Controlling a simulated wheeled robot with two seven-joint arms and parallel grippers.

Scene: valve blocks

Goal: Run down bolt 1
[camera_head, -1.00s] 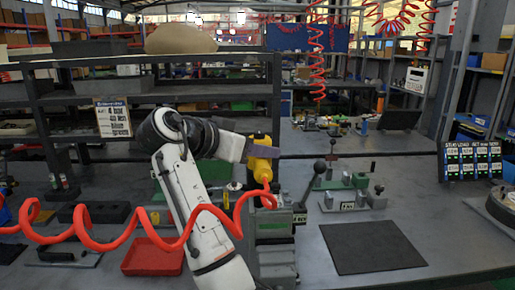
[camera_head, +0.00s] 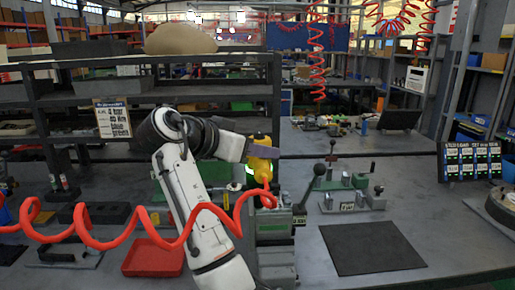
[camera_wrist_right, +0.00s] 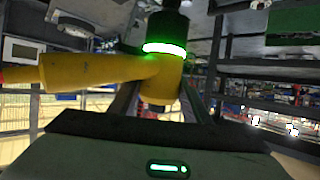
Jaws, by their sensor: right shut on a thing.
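My right gripper (camera_head: 246,149) is shut on a yellow power tool (camera_head: 262,158), which has a red coiled hose hanging from it. In the right wrist view the fingers (camera_wrist_right: 158,98) close around the yellow body (camera_wrist_right: 160,80), and a green ring (camera_wrist_right: 165,48) glows near its dark end. The tool is upright above a grey vise-like fixture (camera_head: 276,240) on the bench. The valve block and bolt 1 cannot be made out; the tool and arm cover that area. My left gripper is not in view.
A red tray (camera_head: 153,258) lies left of my arm. A dark mat (camera_head: 372,248) lies right of the fixture. The red coiled hose (camera_head: 100,235) crosses in front of my arm.

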